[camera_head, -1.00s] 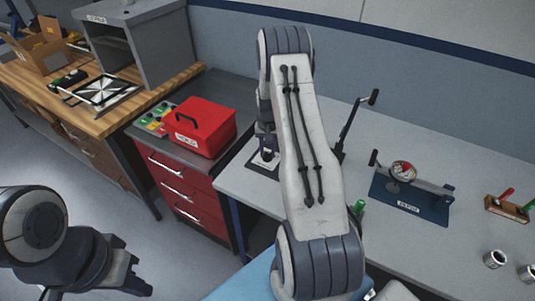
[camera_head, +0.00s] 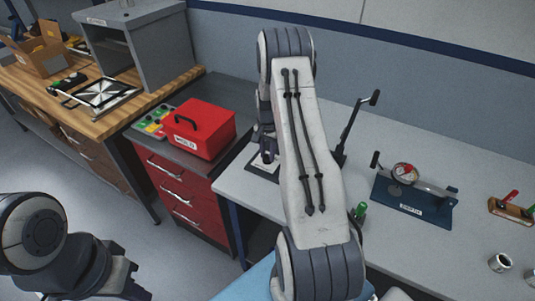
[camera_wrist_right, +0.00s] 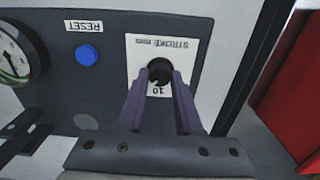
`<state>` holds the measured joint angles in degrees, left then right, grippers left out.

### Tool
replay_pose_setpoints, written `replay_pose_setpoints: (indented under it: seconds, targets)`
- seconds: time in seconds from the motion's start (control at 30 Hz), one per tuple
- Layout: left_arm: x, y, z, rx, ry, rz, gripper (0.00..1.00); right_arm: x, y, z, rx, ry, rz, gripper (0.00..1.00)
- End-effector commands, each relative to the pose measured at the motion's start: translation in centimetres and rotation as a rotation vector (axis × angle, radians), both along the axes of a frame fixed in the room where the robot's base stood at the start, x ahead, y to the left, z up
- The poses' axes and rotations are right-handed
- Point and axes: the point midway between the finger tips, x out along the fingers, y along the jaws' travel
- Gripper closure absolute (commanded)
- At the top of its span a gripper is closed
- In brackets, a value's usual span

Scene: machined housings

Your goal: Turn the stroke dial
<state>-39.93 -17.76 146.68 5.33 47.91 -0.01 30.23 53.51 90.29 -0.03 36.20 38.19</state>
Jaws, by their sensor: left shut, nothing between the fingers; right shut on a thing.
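The stroke dial (camera_wrist_right: 159,70) is a round black knob on a white plate (camera_wrist_right: 185,50) marked "STROKE mm", which appears upside down in the right wrist view. The number 10 shows just below the knob, between my fingers. My right gripper (camera_wrist_right: 159,80) is shut on the dial, with one purple finger on each side. The fingers hide part of the dial's rim and scale. In the head view my right arm hides the dial. My left gripper (camera_head: 138,286) is shut and empty at the lower left, over the floor.
Beside the dial are a blue RESET button (camera_wrist_right: 87,55) and a pressure gauge (camera_wrist_right: 14,60). A red box (camera_head: 200,128) stands on the red drawer cabinet (camera_head: 185,185). A gauge fixture (camera_head: 412,200) and metal cups (camera_head: 500,262) stand on the grey bench to the right.

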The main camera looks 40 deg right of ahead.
Motion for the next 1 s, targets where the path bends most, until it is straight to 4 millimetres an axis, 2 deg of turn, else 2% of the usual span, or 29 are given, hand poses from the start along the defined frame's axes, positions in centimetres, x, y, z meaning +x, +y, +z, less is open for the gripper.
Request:
replay_pose_setpoints:
  seconds: [0.27, 0.3, 0.37, 0.4, 0.77, 0.87, 1.0]
  targets:
    - [0.0, 0.0, 0.0, 0.0, 0.0, 0.0, 1.0, 0.0, 0.2, 0.0, 0.002, 0.002, -0.002, 1.0]
    - [0.0, 0.0, 0.0, 0.0, 0.0, 0.0, 1.0, 0.0, 0.2, 0.0, 0.002, 0.002, -0.001, 0.62]
    - [0.0, 0.0, 0.0, 0.0, 0.0, 0.0, 1.0, 0.0, 0.1, 0.0, 0.002, 0.002, -0.001, 0.39]
    - [0.0, 0.0, 0.0, 0.0, 0.0, 0.0, 1.0, 0.0, 0.1, 0.0, 0.003, 0.001, -0.001, 0.36]
    - [0.0, 0.0, -0.2, 0.0, 0.0, 0.0, 1.0, 0.1, 0.0, 0.4, -0.001, -0.001, 0.0, 0.36]
    - [0.0, 0.0, -0.6, 0.0, 0.0, 0.0, 1.0, 0.1, 0.0, 1.6, -0.002, -0.004, 0.0, 0.36]
    - [0.0, 0.0, -1.2, 0.0, 0.0, 0.0, 1.0, 0.2, 0.0, 4.3, -0.002, -0.005, 0.0, 0.36]
